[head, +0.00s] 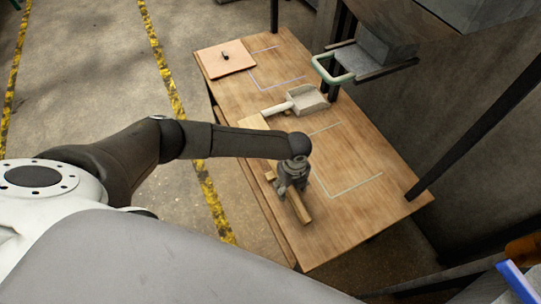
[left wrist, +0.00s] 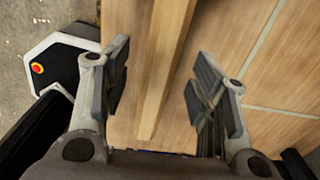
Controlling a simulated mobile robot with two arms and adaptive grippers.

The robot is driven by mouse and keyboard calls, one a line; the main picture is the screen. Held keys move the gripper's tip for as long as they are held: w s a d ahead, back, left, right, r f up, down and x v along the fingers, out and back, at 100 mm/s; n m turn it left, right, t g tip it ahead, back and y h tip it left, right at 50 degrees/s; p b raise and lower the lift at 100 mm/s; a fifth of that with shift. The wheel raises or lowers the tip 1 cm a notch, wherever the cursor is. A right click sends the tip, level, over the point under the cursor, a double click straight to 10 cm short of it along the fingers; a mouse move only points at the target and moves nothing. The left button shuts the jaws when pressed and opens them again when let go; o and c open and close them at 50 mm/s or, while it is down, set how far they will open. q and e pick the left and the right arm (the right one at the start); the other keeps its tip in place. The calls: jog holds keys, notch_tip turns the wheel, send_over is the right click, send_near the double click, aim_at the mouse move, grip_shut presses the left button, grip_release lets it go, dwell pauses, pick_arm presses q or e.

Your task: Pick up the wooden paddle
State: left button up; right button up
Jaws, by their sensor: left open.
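The wooden paddle lies on the wooden table (head: 345,205). Its pale handle (head: 300,209) shows just past my left gripper (head: 289,193) in the head view; my arm hides part of its length. In the left wrist view the handle (left wrist: 160,75) runs lengthwise between the two fingers of my left gripper (left wrist: 160,95), which are spread open with a gap on each side. The fingers do not touch it. The handle's near end shows low between them. My right gripper is not in view.
A scoop (head: 308,101) with a pale handle lies farther back on the table. A light square board (head: 225,59) with a small dark object on it is at the far left corner. Taped outlines mark the tabletop.

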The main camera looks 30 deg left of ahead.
pick_arm(q)
jog(key=shift+f, duration=0.95)
grip_shut()
jog(key=shift+w, duration=0.1)
